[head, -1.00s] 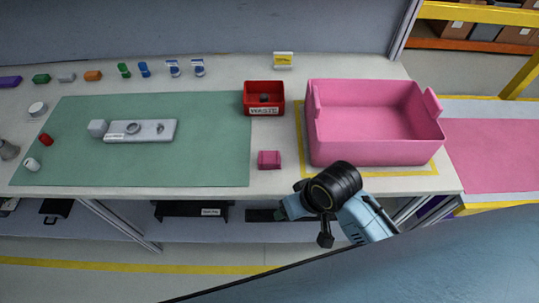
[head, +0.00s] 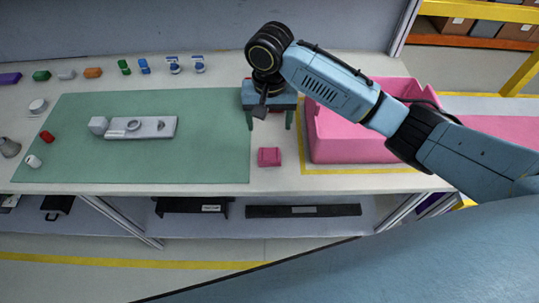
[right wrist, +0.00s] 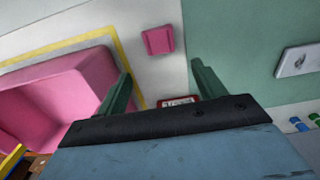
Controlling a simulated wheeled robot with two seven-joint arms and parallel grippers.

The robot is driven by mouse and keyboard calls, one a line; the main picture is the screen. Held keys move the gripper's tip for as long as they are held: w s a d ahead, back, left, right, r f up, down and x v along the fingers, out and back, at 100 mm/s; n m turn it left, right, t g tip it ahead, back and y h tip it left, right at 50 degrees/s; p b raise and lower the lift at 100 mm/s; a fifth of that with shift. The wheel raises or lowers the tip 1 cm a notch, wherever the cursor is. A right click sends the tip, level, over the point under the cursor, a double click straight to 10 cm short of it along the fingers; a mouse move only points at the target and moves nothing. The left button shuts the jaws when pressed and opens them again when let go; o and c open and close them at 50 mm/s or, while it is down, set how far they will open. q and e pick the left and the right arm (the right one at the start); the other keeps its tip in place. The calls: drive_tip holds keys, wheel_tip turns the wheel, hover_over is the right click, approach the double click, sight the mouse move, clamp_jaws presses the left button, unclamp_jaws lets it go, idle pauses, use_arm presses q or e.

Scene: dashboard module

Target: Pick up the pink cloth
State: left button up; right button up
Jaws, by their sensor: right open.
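The pink cloth (head: 269,157) is a small folded block on the white table, between the green mat and the pink bin. It also shows in the right wrist view (right wrist: 158,40), beyond the fingertips. My right gripper (head: 270,119) is above the table on the far side of the cloth, in front of the red waste box. Its two green fingers are spread apart with nothing between them, and they do not touch the cloth. In the right wrist view the open fingers (right wrist: 160,70) point toward the cloth's side of the table. My left gripper is not in view.
The large pink bin (head: 350,145) stands right of the cloth, partly hidden by my right arm. The red waste box (right wrist: 178,101) is mostly hidden behind my gripper. A grey module (head: 150,128) lies on the green mat (head: 200,165). Small coloured items line the back.

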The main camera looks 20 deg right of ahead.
drive_tip(key=b, duration=0.1)
hover_over(270, 154)
drive_tip(key=f, duration=0.7)
drive_tip(key=shift+w+f, duration=0.3)
drive_tip(key=shift+f, duration=0.1)
drive_tip(key=f, duration=0.5)
drive_tip(key=shift+s+f+b, duration=0.15)
drive_tip(key=shift+s+b, duration=0.15)
drive_tip(key=c, duration=0.8)
drive_tip(key=shift+o, duration=0.2)
wheel_tip(270, 154, up, 10)
drive_tip(key=p, duration=0.1)
